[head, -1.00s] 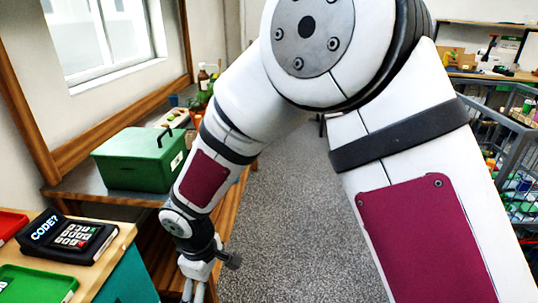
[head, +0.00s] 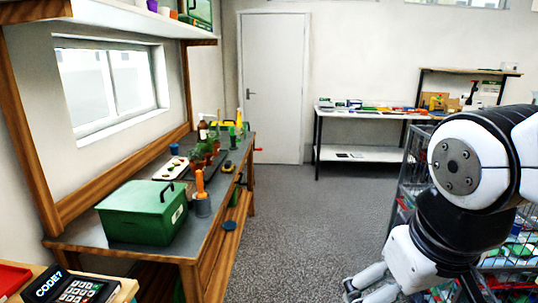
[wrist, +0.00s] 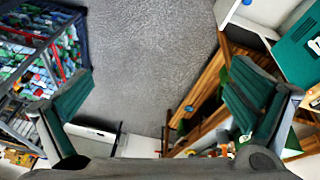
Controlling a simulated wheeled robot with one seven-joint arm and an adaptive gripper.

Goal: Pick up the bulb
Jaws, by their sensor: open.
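I cannot make out a bulb for certain in either view. A pale tray (head: 170,168) with small dark and light items lies on the workbench by the window, too small to tell what they are. My gripper (wrist: 160,108) is open in the wrist view, its two green-padded fingers wide apart. Only floor and distant furniture show between them, and it holds nothing. In the head view my arm is at the lower right, away from the workbench.
The wooden workbench (head: 222,183) along the left wall carries a green lidded box (head: 140,215), potted plants and bottles. A keypad (head: 68,290) is at lower left. A wire cage (head: 408,165) of mixed items stands right. The middle floor (head: 310,215) is clear.

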